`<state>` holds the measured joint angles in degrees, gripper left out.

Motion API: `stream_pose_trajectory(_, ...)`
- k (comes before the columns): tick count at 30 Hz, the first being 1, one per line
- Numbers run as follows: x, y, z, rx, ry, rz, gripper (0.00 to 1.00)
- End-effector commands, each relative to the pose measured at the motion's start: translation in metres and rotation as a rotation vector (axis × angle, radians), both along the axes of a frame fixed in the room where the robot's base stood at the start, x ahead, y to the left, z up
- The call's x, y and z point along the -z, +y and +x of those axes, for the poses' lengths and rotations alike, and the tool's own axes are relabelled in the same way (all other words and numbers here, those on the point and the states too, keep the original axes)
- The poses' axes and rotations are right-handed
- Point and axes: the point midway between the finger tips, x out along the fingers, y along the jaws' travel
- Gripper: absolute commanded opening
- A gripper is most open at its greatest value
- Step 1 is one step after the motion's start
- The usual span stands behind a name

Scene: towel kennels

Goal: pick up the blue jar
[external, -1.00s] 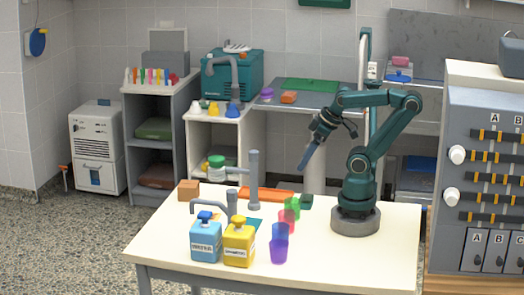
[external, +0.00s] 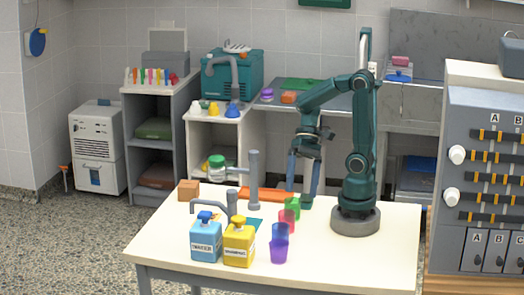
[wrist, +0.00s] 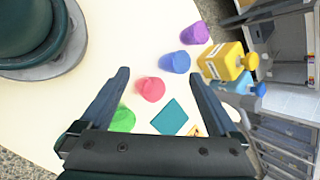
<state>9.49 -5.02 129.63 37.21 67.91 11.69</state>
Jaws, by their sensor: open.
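The blue jar (external: 279,232) is a small open cup shape standing upright on the table, between a red jar (external: 287,217) and a purple jar (external: 279,251). In the wrist view the blue jar (wrist: 175,62) lies just beyond my right fingertip's level, near the picture's middle. My gripper (external: 299,190) is open and empty, pointing down above the table, behind the jars. In the wrist view my gripper (wrist: 158,74) spreads its fingers, with the red jar (wrist: 150,89) between them and a green jar (wrist: 122,120) by the left finger.
A blue pump bottle (external: 206,240) and a yellow bottle (external: 239,243) stand left of the jars. A teal square (wrist: 170,117) lies flat near the red jar. A grey post (external: 254,180) and an orange bar (external: 264,195) are behind. The table's front right is clear.

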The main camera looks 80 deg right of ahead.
Motion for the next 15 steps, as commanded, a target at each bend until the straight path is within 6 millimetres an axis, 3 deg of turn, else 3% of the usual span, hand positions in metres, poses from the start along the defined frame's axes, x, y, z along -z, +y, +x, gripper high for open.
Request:
stream_pose_trajectory(7, 0.018, 0.023, 0.023, 0.261, 0.326, 0.277, 0.96)
stream_pose_trajectory(15, 0.048, 0.027, 0.044, 0.500, 0.586, 0.488, 0.96)
